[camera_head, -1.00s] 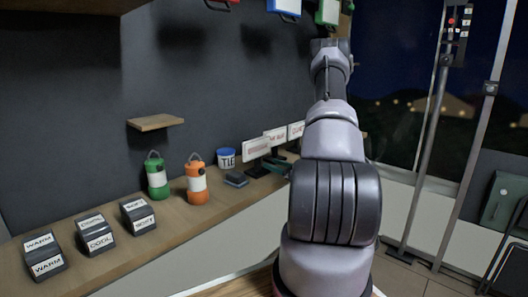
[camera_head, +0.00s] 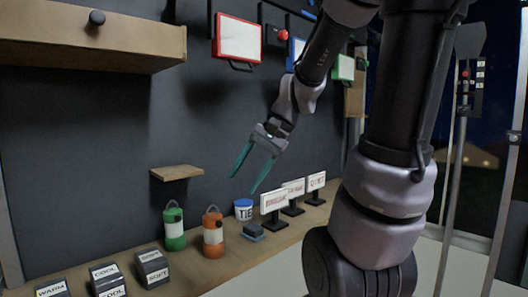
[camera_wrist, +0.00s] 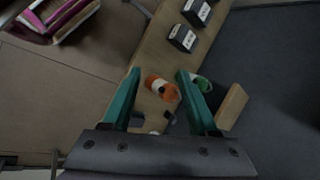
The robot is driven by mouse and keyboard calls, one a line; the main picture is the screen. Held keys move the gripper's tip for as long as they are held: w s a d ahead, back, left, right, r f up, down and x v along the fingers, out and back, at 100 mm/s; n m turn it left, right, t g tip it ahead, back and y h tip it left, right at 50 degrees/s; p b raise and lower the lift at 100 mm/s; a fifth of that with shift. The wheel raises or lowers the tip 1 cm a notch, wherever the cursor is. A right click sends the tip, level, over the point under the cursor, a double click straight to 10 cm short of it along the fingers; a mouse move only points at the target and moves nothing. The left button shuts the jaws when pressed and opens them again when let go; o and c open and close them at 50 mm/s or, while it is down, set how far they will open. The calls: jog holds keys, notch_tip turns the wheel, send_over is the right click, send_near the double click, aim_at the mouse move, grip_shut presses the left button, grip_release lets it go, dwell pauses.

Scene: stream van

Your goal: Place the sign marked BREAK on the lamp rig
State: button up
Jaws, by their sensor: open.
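My gripper (camera_head: 243,184) is open and empty, pointing down in front of the dark wall, above the counter. In the wrist view its green fingers (camera_wrist: 158,72) stand apart. Three small white signs on black stands sit on the counter: a near one (camera_head: 273,202), a middle one (camera_head: 293,189) and a far one (camera_head: 316,181). They carry reddish lettering too small to read, so I cannot tell which says BREAK. Panels framed in red (camera_head: 239,38), blue and green hang high on the wall. I cannot tell for sure which fixture is the lamp rig.
A green lantern (camera_head: 174,228), orange lantern (camera_head: 213,235), blue-and-white TIE tub (camera_head: 243,209) and dark blue block (camera_head: 253,231) stand on the counter. Labelled black blocks (camera_head: 153,268) are at the near left. A small wooden shelf (camera_head: 177,172) juts from the wall. A wooden cabinet (camera_head: 90,38) overhangs upper left.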

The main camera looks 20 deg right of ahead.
jog(key=s+d+r+n+t+h, duration=0.2)
jog(key=s+r+n+t+h, duration=0.1)
jog(key=r, duration=0.3)
jog(key=shift+s+d+r+n+t+h, duration=0.15)
jog(key=shift+s+d+n+t+h, duration=0.3)
jog(key=shift+s+t, duration=0.3)
